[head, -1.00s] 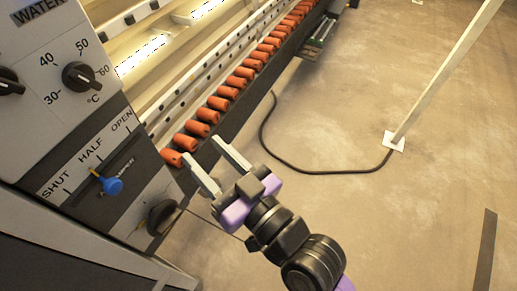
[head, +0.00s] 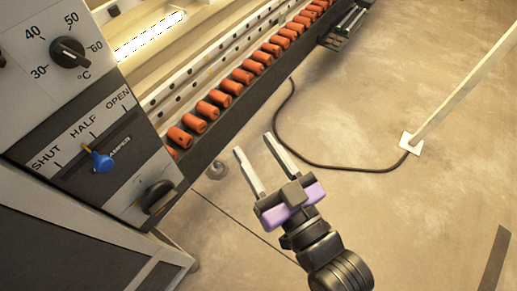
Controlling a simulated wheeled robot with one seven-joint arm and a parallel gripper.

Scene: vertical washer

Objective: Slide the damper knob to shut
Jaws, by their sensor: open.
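The damper knob (head: 101,162) is a small blue handle with a yellow pointer on a slanted slot in the washer's control panel. Its pointer is at about the HALF mark, between SHUT at the lower left and OPEN at the upper right. My gripper (head: 255,141) is open and empty. It is to the right of the panel, well apart from the knob, with its two pale fingers pointing up and slightly left in the picture.
A black temperature dial (head: 69,52) is above the slot, and a black round knob (head: 158,197) is below it to the right. A row of orange rollers (head: 232,87) runs along the machine. A pale post (head: 462,95) and a dark cable (head: 330,165) are on the floor at right.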

